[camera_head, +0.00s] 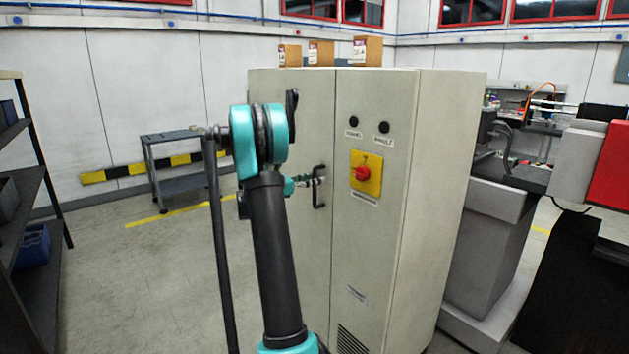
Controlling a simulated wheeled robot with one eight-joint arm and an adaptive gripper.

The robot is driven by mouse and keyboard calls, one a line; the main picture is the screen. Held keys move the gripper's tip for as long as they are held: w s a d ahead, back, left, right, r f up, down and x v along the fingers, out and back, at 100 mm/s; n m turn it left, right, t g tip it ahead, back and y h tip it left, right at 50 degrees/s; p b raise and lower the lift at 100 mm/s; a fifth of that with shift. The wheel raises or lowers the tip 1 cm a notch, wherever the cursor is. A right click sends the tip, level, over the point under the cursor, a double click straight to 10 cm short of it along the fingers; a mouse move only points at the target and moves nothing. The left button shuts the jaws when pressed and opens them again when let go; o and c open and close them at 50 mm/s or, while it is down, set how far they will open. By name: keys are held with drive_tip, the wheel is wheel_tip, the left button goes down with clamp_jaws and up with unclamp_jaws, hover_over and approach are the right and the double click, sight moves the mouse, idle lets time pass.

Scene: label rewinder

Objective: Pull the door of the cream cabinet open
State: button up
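The cream cabinet (442,190) stands in the middle of the view. Its door (312,120) is the left part of the front face and looks flush with the frame. A black bar handle (317,187) sits upright near the door's right edge. My gripper (318,181) is at the handle, with its fingers pointing right toward it. It is small in the view, and I cannot tell whether the fingers are closed on the bar or only beside it. My arm hides much of the door's left and lower part.
Right of the handle are a yellow plate with a red rotary switch (363,173) and two black knobs. A grey cart (182,165) and a dark shelf (30,215) stand left, with open floor between. Machinery (490,240) stands close at right.

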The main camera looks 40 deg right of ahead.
drive_tip(key=shift+c, duration=0.5)
clamp_jaws()
